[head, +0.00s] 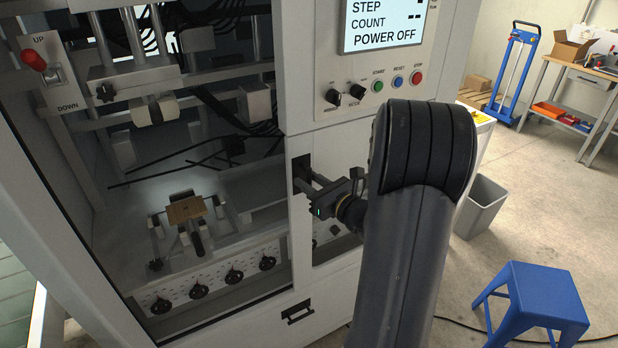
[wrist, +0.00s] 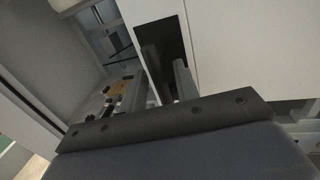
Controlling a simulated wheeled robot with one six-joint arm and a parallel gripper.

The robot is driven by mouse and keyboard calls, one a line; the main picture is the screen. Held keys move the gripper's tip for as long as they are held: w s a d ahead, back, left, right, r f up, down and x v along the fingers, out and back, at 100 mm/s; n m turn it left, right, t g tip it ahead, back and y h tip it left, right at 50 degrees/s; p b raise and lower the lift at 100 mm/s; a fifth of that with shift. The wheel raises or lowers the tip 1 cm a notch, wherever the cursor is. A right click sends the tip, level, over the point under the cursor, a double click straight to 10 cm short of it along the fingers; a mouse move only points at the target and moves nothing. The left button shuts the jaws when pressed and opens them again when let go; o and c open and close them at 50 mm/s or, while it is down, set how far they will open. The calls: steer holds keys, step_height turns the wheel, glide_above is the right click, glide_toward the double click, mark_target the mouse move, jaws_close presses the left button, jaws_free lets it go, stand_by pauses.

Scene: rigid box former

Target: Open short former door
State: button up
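The box former's front has an upright white door panel (head: 299,234) with a black recessed handle (head: 301,168) near its middle. The handle recess also shows in the wrist view (wrist: 172,36), with a dark bar in it. My gripper (head: 306,181) is at this recess, its two fingers pointing into it. In the wrist view my gripper (wrist: 163,78) has its fingers apart, with the dark bar seen between them. Whether they touch the bar I cannot tell. The opening left of the panel shows the machine's inside.
Inside are a brown cardboard piece (head: 185,209) on a holder and a row of black knobs (head: 199,291). A control panel (head: 372,80) reads POWER OFF. A blue stool (head: 538,290) and a grey bin (head: 482,207) stand on the right, with open floor between.

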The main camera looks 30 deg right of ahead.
steer(key=shift+w+a, duration=0.1)
steer(key=shift+w, duration=0.15)
steer(key=shift+c, duration=0.5)
jaws_close()
